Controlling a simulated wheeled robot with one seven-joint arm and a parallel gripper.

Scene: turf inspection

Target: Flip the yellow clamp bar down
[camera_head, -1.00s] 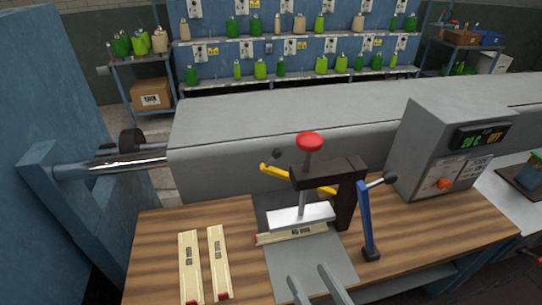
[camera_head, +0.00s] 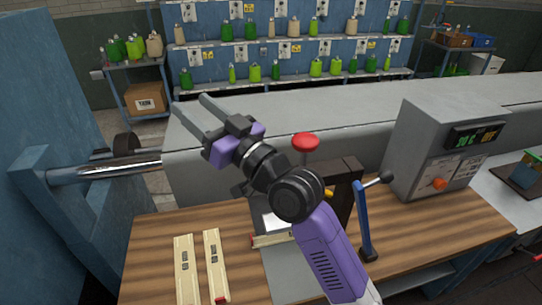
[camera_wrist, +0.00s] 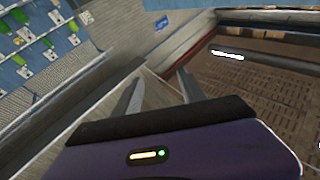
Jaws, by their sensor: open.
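The yellow clamp bar (camera_head: 329,193) is mostly hidden behind my arm in the head view; only a small yellow piece shows beside the dark clamp frame (camera_head: 345,180). Its present angle cannot be told. My gripper (camera_head: 191,103) is open and empty, up and to the left of the clamp, in front of the long grey machine body. In the wrist view, the two fingers of my gripper (camera_wrist: 157,88) are apart with nothing between them. The clamp is not recognisable in that view.
A red knob (camera_head: 305,142) stands above the clamp, and a blue lever (camera_head: 363,218) is at its right. Two pale strips (camera_head: 187,270) lie on the wooden bench (camera_head: 150,255). A grey control box (camera_head: 445,145) stands at the right.

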